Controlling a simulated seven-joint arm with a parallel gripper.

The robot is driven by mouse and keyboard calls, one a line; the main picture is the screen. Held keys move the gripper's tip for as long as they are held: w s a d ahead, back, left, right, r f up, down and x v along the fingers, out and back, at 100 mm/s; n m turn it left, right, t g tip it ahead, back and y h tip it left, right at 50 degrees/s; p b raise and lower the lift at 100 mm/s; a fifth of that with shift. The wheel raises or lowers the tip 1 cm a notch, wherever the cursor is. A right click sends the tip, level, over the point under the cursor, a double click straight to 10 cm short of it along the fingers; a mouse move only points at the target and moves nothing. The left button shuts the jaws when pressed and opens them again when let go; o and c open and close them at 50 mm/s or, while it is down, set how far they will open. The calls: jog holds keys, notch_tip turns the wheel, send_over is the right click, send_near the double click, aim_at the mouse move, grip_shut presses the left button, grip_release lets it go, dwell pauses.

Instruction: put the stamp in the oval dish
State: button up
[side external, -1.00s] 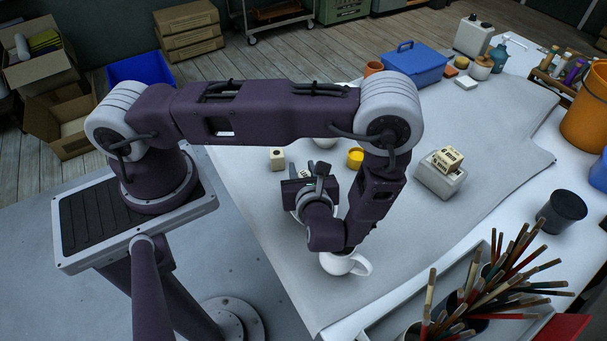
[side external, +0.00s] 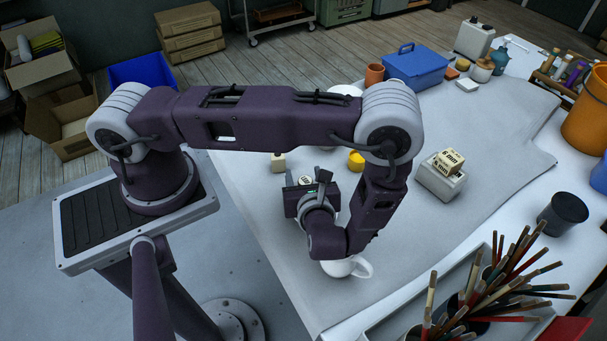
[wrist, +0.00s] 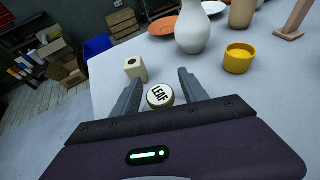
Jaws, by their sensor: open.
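The stamp (wrist: 160,95) is a round cream piece with a dark LEAF label on top. In the wrist view it lies between my two open fingers, with no clear contact on either side. It also shows in the side view (side external: 305,180) between the fingertips. My gripper (wrist: 158,91) is open and low near the table; its body hides the stamp's near lower part. I cannot tell which, if either, is the oval dish.
A cream block with a hole (wrist: 135,68) stands just beyond my left finger. A white vase (wrist: 193,33) and yellow cup (wrist: 238,58) stand farther off. A white mug (side external: 348,267) is near my wrist. A grey box with blocks (side external: 440,185) stands right.

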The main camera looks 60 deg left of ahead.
jog(key=v, duration=0.3)
jog(key=shift+s+d+r, duration=0.1)
jog(key=shift+d, duration=0.15)
notch_tip(320, 180, up, 7)
notch_tip(320, 180, up, 14)
jog(key=n+g+h, duration=0.5)
jog(key=n+h, duration=0.1)
jog(key=n, duration=0.7)
send_over(306, 182)
jog(key=s+a, duration=0.2)
jog(key=s, duration=0.5)
jog(key=s+d+r+n+t+h, duration=0.4)
jog(key=s+r+n+t+h, duration=0.1)
jog(key=r+n, duration=0.4)
jog(key=shift+s+d+r+n+t+h, duration=0.25)
jog(key=shift+r+h, duration=0.2)
jog(key=shift+h, duration=0.35)
